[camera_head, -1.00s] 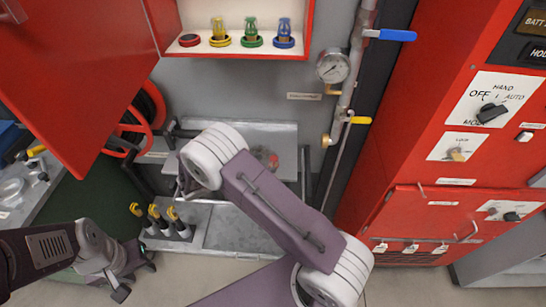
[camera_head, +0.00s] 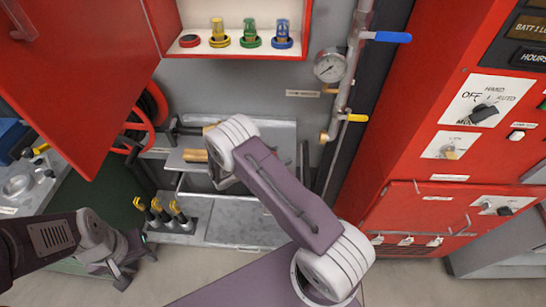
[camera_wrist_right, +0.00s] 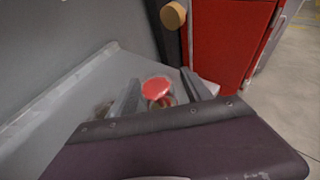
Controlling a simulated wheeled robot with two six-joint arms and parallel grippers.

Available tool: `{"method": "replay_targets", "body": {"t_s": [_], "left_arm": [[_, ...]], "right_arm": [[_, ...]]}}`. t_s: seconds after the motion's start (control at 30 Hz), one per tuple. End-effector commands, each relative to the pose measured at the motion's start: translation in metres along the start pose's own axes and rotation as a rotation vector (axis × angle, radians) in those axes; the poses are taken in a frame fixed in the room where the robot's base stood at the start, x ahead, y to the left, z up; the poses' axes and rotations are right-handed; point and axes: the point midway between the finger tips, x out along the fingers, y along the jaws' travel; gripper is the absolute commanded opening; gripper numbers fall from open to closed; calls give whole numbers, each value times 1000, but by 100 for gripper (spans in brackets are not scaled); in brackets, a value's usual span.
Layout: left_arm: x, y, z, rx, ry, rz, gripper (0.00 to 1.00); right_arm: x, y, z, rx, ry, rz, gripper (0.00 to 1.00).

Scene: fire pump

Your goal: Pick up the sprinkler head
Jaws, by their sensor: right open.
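The red sprinkler head (camera_wrist_right: 157,88) shows in the right wrist view, a red-topped piece with a clear lower part, low on a grey metal surface. My right gripper (camera_wrist_right: 160,80) is open, with one finger on each side of it; I cannot tell whether they touch it. In the head view my right arm hides the piece and the gripper's fingers. Yellow (camera_head: 219,33), green (camera_head: 251,33) and blue (camera_head: 283,34) heads stand in the red cabinet. My left gripper (camera_head: 136,268) is open and empty at lower left.
The grey bench (camera_head: 275,133) has a wooden-handled tool (camera_head: 194,156) on it. Yellow-topped tools (camera_head: 158,210) stand in a rack on the lower shelf (camera_head: 250,228). A pipe with a gauge (camera_head: 330,66) and a red control panel (camera_head: 430,215) rise at the right.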

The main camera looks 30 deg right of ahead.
Motion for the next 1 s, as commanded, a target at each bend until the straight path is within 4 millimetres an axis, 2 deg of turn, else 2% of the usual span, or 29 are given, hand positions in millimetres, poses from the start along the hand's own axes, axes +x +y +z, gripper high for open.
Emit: {"method": "replay_targets", "body": {"t_s": [0.1,0.3,0.67,0.77,0.87,1.0], "left_arm": [[1,0,0,0,0,0,36],[1,0,0,0,0,0,36],[2,0,0,0,0,0,36],[5,0,1,0,0,0,36],[10,0,1,0,0,0,36],[15,0,2,0,0,0,36]], "right_arm": [[0,0,0,0,0,0,58],[0,0,0,0,0,0,2],[-2,1,4,2,0,0,0],[-6,1,14,3,0,0,0],[-14,1,32,6,0,2,0],[-29,-26,48,-2,0,2,0]]}}
